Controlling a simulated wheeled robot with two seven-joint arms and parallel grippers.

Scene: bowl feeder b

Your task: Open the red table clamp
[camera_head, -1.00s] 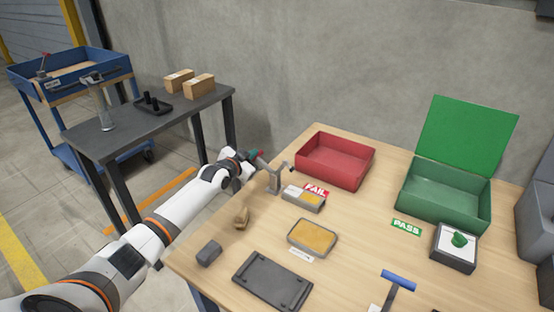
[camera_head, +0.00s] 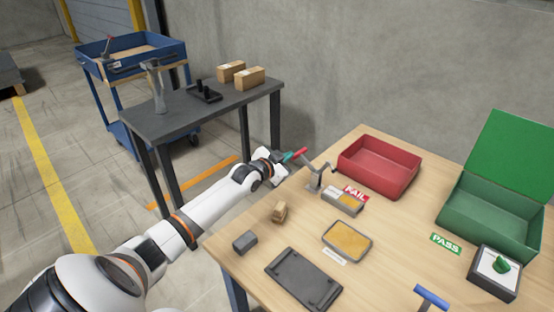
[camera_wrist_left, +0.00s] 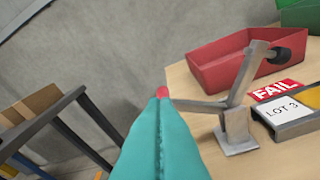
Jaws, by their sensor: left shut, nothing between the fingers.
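The red table clamp (camera_head: 314,181) is a grey metal clamp at the table's far left edge, with its red handle (camera_head: 300,152) sticking out to the left. In the left wrist view its grey body (camera_wrist_left: 236,130) stands on a small foot, with a bar ending in a black tip over the table. My left gripper (camera_head: 289,157) has teal fingers and is shut and empty beside the handle. In the left wrist view the fingers (camera_wrist_left: 161,105) hide most of the handle; only a red end shows past them. I cannot tell whether they touch. My right gripper is not in view.
A red bin (camera_head: 378,168), a FAIL label (camera_head: 356,193) and a lot box (camera_head: 342,199) stand close right of the clamp. A grey tray (camera_head: 303,279) and small blocks lie nearer. A dark side table (camera_head: 190,115) stands left, across a gap.

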